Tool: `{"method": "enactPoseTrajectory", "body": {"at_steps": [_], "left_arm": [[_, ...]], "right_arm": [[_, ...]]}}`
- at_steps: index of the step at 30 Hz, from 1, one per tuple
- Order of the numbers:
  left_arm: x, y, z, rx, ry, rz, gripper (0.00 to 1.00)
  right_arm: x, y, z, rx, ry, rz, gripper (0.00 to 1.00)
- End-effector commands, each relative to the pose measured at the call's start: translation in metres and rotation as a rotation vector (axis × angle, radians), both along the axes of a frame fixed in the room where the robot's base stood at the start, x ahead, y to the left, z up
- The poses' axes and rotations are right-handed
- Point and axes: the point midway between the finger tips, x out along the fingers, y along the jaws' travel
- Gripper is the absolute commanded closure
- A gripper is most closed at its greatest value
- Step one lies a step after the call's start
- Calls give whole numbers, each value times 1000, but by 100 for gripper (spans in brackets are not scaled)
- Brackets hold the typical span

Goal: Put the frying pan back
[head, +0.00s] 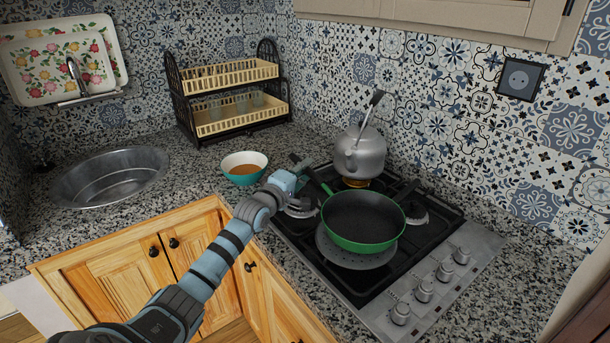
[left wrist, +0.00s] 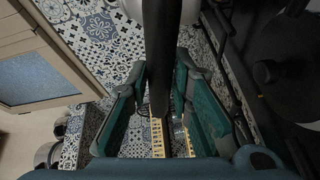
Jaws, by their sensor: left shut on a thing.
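The frying pan (head: 363,220) is green outside with a dark inside. It is over the front part of the hob, above a grey round plate (head: 355,256); I cannot tell whether it touches it. My left gripper (head: 304,172) is at the pan's upper left and is shut on its dark handle, which leads to the green rim. In the left wrist view the dark handle (left wrist: 161,60) runs between the fingers. My right gripper is not in view.
A grey kettle (head: 360,152) stands on the rear burner. A white and teal bowl (head: 244,167) sits left of the hob (head: 440,235). A dish rack (head: 228,92) stands behind. A round sink (head: 110,175) is at left. Counter between sink and bowl is clear.

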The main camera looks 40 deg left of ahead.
Motion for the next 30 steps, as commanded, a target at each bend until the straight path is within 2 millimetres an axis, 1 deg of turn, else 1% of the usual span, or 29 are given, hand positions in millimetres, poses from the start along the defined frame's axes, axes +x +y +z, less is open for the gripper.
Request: {"method": "enactPoseTrajectory", "body": {"at_steps": [1,7,11,12,14,15,16,26,28,30], "left_arm": [[0,0,-2,-5,-7,-1,100],[0,0,1,-5,-8,-1,100],[1,-1,-3,-5,-8,-1,100],[0,0,-5,-2,-3,0,79],[0,0,-5,-1,-3,-1,69],[0,0,-5,-1,-3,-1,63],[0,0,-5,-1,-3,-1,60],[0,0,-2,-1,-3,-1,60],[-3,0,1,2,-1,0,60],[-11,-1,3,3,1,2,60]], "right_arm": [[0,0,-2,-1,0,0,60],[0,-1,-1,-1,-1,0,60],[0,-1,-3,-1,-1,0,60],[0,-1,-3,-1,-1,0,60],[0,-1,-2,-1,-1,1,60],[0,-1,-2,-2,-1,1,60],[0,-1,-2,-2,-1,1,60],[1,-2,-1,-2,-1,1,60],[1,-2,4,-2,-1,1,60],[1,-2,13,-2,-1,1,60]]}}
